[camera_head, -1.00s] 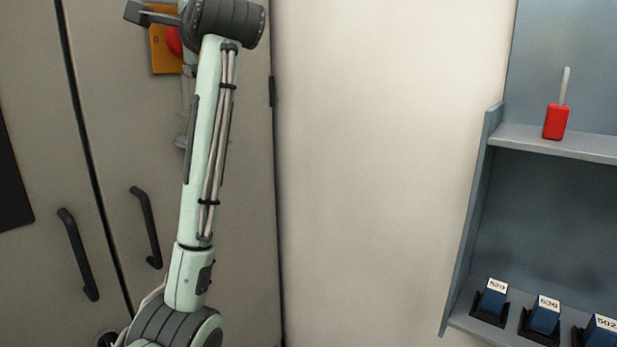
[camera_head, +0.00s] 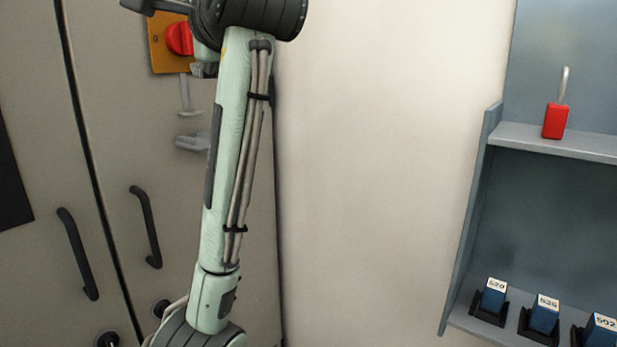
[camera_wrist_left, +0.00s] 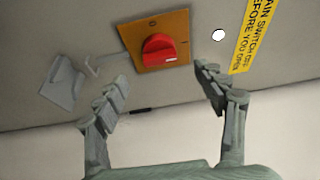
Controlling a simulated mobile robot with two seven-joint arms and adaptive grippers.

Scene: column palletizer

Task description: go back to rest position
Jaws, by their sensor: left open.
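My left gripper (camera_wrist_left: 165,88) is open and empty in the left wrist view, its two fingers spread apart below the red rotary switch (camera_wrist_left: 159,48). The switch sits on an orange plate (camera_wrist_left: 178,22) on the cabinet door and is apart from the fingers as far as I can tell. In the head view the red switch (camera_head: 179,39) shows beside my left arm, which crosses the cabinet's right edge. My left gripper's fingers are not clear there. My right gripper is in neither view.
A grey metal latch (camera_head: 192,143) is under the switch. The cabinet doors have black handles (camera_head: 147,226). At the right, a blue-grey shelf (camera_head: 555,141) holds a red padlock (camera_head: 555,121) and several numbered blue blocks (camera_head: 545,314). The pale wall between is clear.

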